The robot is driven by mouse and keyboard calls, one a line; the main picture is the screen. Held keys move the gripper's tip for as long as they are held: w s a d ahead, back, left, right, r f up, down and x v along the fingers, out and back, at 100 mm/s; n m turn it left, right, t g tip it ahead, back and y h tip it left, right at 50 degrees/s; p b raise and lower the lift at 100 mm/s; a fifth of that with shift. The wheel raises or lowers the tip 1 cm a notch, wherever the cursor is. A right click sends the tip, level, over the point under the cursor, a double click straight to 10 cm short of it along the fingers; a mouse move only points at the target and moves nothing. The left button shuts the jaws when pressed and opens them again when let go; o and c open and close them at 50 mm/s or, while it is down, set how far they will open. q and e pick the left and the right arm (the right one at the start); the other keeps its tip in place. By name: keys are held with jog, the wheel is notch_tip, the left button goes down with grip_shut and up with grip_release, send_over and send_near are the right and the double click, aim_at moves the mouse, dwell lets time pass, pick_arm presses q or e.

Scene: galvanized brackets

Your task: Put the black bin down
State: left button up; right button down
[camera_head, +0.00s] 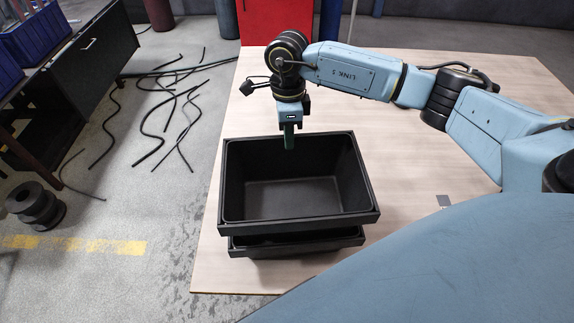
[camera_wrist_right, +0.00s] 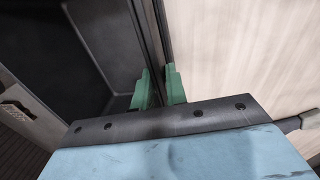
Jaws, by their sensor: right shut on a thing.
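A black bin (camera_head: 295,215) with an empty, open top is at the middle of the head view, over the near left part of the table. My right gripper (camera_head: 289,138) is shut on the rim of its far wall. In the right wrist view, the green fingers (camera_wrist_right: 159,90) stand on either side of the black bin's wall (camera_wrist_right: 92,45). A second black bin (camera_head: 296,249) shows just beneath the first, mostly hidden by it. I cannot tell whether the two bins touch. My left gripper is not in view.
A red panel (camera_head: 275,22) stands beyond. Loose dark cables (camera_head: 165,120) and a black spool (camera_head: 35,205) lie on the floor at left.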

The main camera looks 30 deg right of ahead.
aim_at(288, 156)
notch_tip(288, 156, down, 2)
jog(key=shift+s+f, duration=0.1)
jog(key=shift+f, duration=0.45)
notch_tip(288, 156, down, 3)
jog(key=shift+f, duration=0.3)
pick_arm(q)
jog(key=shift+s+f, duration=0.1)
pick_arm(e)
jog(key=shift+f+b, duration=0.45)
jog(key=shift+b, duration=0.05)
jog(key=c, duration=1.4)
grip_release()
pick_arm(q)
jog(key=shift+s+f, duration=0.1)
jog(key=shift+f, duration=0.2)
pick_arm(e)
jog(key=shift+r, duration=0.1)
